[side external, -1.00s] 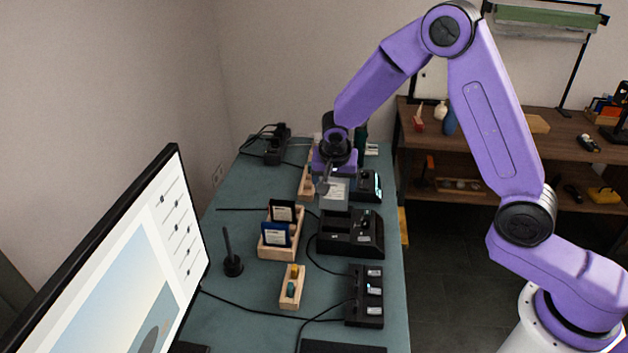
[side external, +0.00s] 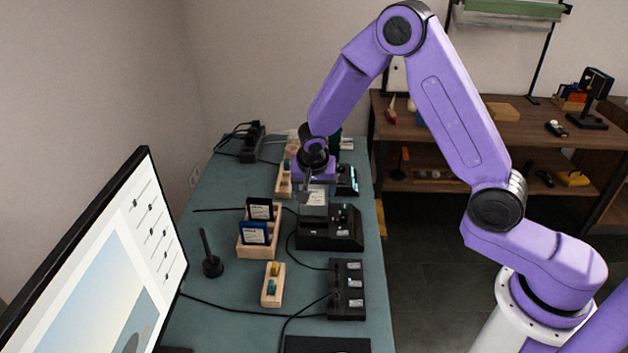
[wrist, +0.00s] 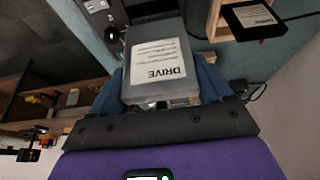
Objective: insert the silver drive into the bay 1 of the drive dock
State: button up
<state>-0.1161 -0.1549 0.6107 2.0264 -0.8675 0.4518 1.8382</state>
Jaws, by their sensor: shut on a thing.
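The silver drive (side external: 315,198) is upright in my gripper (side external: 313,185), just above the black drive dock (side external: 330,240) in the side view. In the wrist view, the silver drive (wrist: 160,75) shows its white "DRIVE" label between the two blue fingers of my gripper (wrist: 162,98). Its far end meets the dark dock (wrist: 150,8) in the picture. I cannot tell whether its lower end has entered a bay. The drive and gripper hide part of the dock's slots, and the bay numbers are unreadable.
A wooden rack (side external: 258,250) left of the dock holds a blue drive (side external: 254,232) and a black drive (side external: 260,209). A small wooden block (side external: 273,285) and a black charger strip (side external: 346,290) are nearer the camera.

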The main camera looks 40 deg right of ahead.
aim_at(314, 211)
jog(key=shift+f, duration=1.3)
jog(key=shift+f, duration=2.55)
dwell(0.5)
jog(key=o, duration=1.1)
jog(key=v, duration=1.7)
jog(key=shift+a+r, duration=0.1)
jog(key=shift+r, duration=0.1)
jog(key=shift+s, duration=0.1)
